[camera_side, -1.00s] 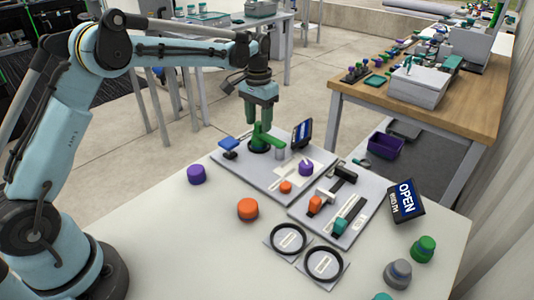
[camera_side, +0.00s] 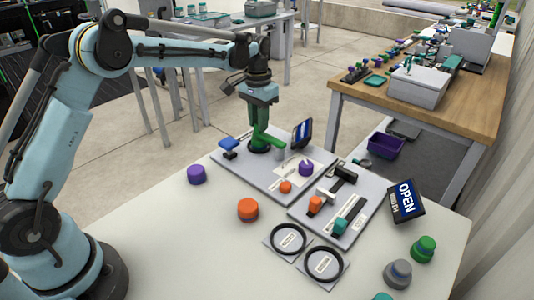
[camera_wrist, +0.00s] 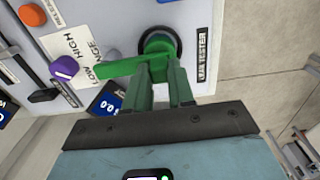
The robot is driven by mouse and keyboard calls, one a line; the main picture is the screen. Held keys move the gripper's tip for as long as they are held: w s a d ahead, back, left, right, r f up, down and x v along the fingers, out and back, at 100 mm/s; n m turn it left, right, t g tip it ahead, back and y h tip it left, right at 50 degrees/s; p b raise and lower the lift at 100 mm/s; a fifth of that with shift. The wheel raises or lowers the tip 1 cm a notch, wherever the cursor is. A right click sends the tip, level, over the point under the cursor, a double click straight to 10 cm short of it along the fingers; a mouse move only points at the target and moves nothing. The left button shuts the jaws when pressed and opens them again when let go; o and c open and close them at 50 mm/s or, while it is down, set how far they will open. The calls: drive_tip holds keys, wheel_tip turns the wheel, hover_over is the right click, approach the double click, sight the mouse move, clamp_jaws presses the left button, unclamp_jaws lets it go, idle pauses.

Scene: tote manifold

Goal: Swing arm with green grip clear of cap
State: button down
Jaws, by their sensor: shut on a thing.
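The green arm (camera_side: 268,139) sits on a round dark pivot at the back left of the grey plate. In the wrist view the arm (camera_wrist: 108,67) reaches left from the pivot (camera_wrist: 160,45). My gripper (camera_side: 260,122) points down onto it. In the wrist view my gripper's two fingers (camera_wrist: 163,84) are shut on the green grip beside the pivot. A grey cylinder, perhaps the cap, shows partly behind the arm's free end (camera_wrist: 113,53); the arm overlaps it in view, and I cannot tell whether they touch.
A purple dial (camera_side: 306,168), an orange knob (camera_side: 285,187), a blue-handled part (camera_side: 229,143) and a small display (camera_side: 302,132) share the plate. Loose purple (camera_side: 196,174) and orange (camera_side: 248,210) pieces stand in front. A second plate with sliders and an OPEN sign (camera_side: 406,199) lie right.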

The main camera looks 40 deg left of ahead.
drive_tip(key=s+n, duration=0.1)
drive_tip(key=n, duration=0.1)
drive_tip(key=s+n, duration=0.1)
drive_tip(key=n, duration=0.1)
drive_tip(key=shift+s+d, duration=0.25)
drive_tip(key=shift+s, duration=0.1)
drive_tip(key=s+n, duration=0.1)
drive_tip(key=n, duration=0.1)
drive_tip(key=s+d+n, duration=0.1)
drive_tip(key=shift+d+n, duration=0.1)
drive_tip(key=shift+n, duration=0.3)
drive_tip(key=d+n, duration=0.1)
drive_tip(key=s+n, duration=0.1)
drive_tip(key=n, duration=0.1)
drive_tip(key=shift+s+d+n, duration=0.3)
drive_tip(key=shift+d, duration=0.1)
drive_tip(key=shift+s+d+n, duration=0.25)
drive_tip(key=shift+d+n, duration=0.45)
drive_tip(key=shift+n, duration=0.45)
drive_tip(key=shift+s+d+n, duration=0.25)
drive_tip(key=shift+d+n, duration=0.4)
drive_tip(key=shift+n, duration=0.5)
drive_tip(key=shift+d, duration=0.1)
drive_tip(key=c, duration=1)
unclamp_jaws()
drive_tip(key=shift+o, duration=0.2)
wheel_tip(320, 180, up, 12)
